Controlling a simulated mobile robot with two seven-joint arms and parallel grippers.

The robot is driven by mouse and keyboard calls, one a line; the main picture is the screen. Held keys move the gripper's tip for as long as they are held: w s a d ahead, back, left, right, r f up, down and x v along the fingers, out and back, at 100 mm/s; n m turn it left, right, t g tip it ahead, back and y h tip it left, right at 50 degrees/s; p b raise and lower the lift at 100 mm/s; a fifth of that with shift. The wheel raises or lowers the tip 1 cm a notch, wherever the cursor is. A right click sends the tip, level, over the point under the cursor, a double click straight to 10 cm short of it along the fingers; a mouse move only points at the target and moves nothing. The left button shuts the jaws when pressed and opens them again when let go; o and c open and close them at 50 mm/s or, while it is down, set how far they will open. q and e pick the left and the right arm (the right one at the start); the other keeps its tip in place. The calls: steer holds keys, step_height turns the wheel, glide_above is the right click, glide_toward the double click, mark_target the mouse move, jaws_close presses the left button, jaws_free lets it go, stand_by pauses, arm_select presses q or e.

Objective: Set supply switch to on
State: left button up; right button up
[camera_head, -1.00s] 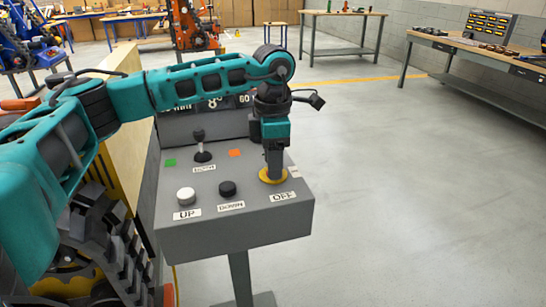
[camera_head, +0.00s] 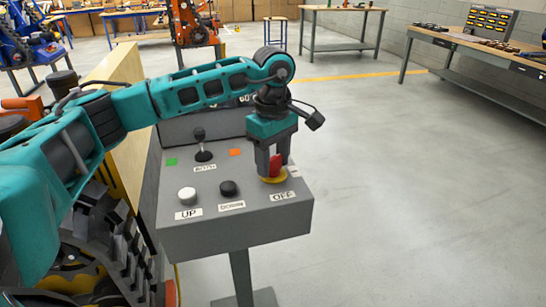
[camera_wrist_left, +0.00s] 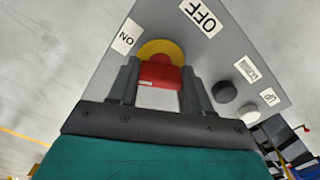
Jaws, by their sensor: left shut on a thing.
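The supply switch is a red handle (camera_head: 276,165) on a round yellow plate (camera_head: 268,181) at the console's right front. My left gripper (camera_head: 272,170) points down over it, its two fingers shut on the handle. The left wrist view shows the red handle (camera_wrist_left: 160,73) between the fingers, with the yellow plate (camera_wrist_left: 161,47) behind. The OFF label (camera_head: 283,196) lies in front of the plate, and the ON label (camera_wrist_left: 126,37) shows beside it in the wrist view. The handle's exact pointing is partly hidden by the fingers. My right gripper is not in view.
The grey console (camera_head: 235,240) also carries a white UP button (camera_head: 187,195), a black DOWN button (camera_head: 228,188) and a black lever (camera_head: 202,145). A tan panel (camera_head: 125,135) stands to its left. The floor to the right is clear.

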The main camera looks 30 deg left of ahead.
arm_select(q)
steer(key=m, duration=0.2)
steer(key=shift+m, duration=1.7)
steer(key=o, duration=1.1)
steer(key=shift+c, duration=0.2)
steer(key=shift+r, duration=0.1)
